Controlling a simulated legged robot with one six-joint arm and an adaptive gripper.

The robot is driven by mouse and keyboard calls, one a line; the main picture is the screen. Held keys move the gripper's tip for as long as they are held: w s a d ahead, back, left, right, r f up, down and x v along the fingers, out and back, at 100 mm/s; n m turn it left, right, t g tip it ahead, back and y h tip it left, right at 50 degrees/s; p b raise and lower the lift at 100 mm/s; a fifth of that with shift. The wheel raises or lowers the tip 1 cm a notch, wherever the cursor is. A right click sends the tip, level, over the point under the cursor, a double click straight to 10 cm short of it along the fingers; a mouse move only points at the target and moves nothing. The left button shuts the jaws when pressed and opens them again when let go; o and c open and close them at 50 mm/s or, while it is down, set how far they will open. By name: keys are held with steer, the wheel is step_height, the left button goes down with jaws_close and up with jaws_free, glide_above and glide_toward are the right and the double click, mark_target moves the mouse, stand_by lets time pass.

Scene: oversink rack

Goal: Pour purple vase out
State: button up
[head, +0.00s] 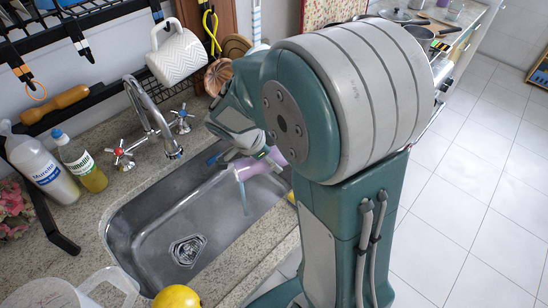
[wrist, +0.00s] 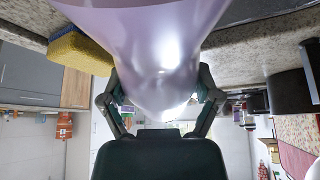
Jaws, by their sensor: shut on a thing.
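The glossy pale purple vase (head: 262,163) is over the right end of the steel sink (head: 187,215) in the head view, tilted to near horizontal. In the wrist view the vase (wrist: 150,45) fills the top middle. My gripper (wrist: 158,90) has one finger on each side of its narrower end and is shut on it. In the head view my gripper (head: 250,152) is partly hidden by my arm. The vase's inside is hidden.
A faucet (head: 150,120) stands behind the sink. Two bottles (head: 80,162) are at left, with a clear jug (head: 75,292) and yellow ball-like item (head: 177,297) in front. A white pitcher (head: 180,55) hangs behind. A yellow sponge (wrist: 78,52) is near the vase in the wrist view.

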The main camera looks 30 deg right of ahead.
steer(key=shift+d, duration=0.1)
steer(key=shift+d+r+y, duration=0.15)
steer(key=shift+r+y, duration=0.05)
steer(key=shift+y, duration=0.4)
steer(key=y, duration=0.2)
steer(key=r+y, duration=0.1)
steer(key=y, duration=0.2)
steer(key=shift+t+y, duration=0.3)
steer(key=shift+a, duration=0.2)
